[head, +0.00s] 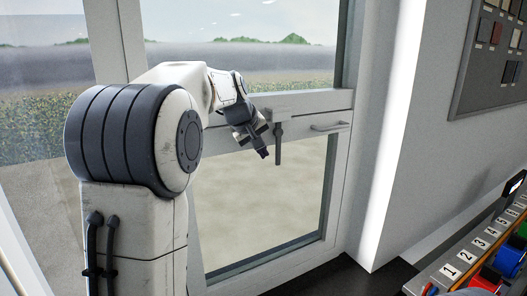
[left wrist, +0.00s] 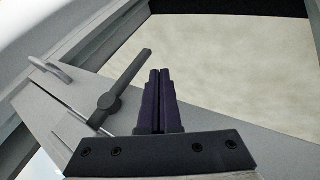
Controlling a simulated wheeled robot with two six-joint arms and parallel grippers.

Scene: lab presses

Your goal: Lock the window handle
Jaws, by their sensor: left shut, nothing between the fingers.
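The dark grey window handle (head: 278,145) is mounted on the window's middle rail. In the head view its lever hangs down from its pivot. In the left wrist view the handle (left wrist: 125,84) lies just left of the fingers, with its lever slanting up to the right from the round pivot. My left gripper (head: 263,153) is shut and empty, just left of the lever in the head view. Its closed dark fingers (left wrist: 160,78) show beside the lever with a narrow visible gap. Whether any part touches the handle I cannot tell. My right gripper is not in view.
A silver pull bar (head: 330,127) sits on the rail right of the handle. The white window frame (head: 340,185) and wall stand to the right. A rack with numbered labels (head: 470,255) is at lower right, and a sample board (head: 492,60) hangs above it.

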